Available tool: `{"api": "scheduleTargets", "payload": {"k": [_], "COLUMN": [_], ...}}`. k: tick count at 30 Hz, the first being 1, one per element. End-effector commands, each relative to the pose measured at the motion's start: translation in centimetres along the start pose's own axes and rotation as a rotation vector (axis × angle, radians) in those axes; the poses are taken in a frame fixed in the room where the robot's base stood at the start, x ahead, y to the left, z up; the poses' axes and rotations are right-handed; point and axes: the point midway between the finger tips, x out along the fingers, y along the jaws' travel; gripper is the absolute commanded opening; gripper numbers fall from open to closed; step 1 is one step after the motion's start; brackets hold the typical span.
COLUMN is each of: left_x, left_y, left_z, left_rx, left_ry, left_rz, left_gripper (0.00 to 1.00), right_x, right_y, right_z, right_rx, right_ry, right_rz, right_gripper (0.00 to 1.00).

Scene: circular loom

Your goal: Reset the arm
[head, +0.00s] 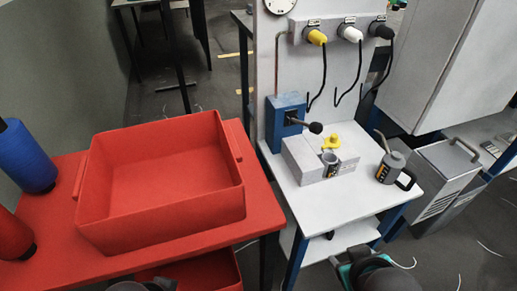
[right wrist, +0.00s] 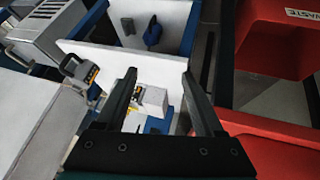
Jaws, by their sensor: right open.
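My right gripper (right wrist: 160,76) is open in the right wrist view, its two dark fingers apart with nothing between their tips. It points down over the white table area, with the light block beyond the fingers. In the head view, dark and teal parts of my right arm show at the bottom edge, in front of the white table (head: 385,207). A dark part of my left arm shows at the bottom left, by the red table. The left gripper's jaws are not visible.
A red bin (head: 92,222) stands on the red table (head: 262,205), beside blue and red cylinders. The white table holds a grey block (head: 300,160), a yellow knob, a metal cup and a grey can (head: 391,168). A red WASTE bin (right wrist: 275,38) shows in the wrist view.

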Motion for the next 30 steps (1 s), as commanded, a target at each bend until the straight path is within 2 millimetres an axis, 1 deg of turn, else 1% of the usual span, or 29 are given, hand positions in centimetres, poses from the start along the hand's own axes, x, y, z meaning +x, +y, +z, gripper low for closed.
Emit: {"api": "scheduleTargets", "payload": {"k": [1,3,7,8,9,14,20,24,26,30], "left_x": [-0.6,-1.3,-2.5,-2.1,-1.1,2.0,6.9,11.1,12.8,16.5], "left_y": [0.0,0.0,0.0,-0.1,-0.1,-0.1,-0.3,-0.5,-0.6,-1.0], "left_z": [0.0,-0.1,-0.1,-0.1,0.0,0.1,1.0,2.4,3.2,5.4], "left_rx": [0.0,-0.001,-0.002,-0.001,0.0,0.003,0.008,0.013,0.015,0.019], "left_ry": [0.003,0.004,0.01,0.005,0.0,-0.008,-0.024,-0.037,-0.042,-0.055], "left_rz": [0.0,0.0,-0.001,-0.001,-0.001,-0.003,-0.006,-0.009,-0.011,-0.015], "left_gripper": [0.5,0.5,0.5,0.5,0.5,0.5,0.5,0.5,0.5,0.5], "right_x": [-0.5,-1.3,-3.1,-2.8,-1.8,1.2,5.6,9.2,10.6,13.6], "right_y": [-0.8,-1.9,-3.9,-4.0,-4.1,-4.6,-5.4,-6.1,-6.3,-6.8], "right_z": [1.6,3.6,7.0,7.3,7.4,8.3,10.4,12.8,14.0,17.2], "right_rx": [0.025,0.051,0.09,0.09,0.086,0.081,0.074,0.067,0.064,0.058], "right_ry": [-0.058,-0.135,-0.268,-0.279,-0.277,-0.282,-0.296,-0.309,-0.313,-0.326], "right_rz": [-0.039,-0.093,-0.19,-0.196,-0.191,-0.187,-0.184,-0.182,-0.18,-0.177], "right_gripper": [0.7,0.7,0.7,0.7,0.7,0.7,0.7,0.7,0.7,0.7]}}
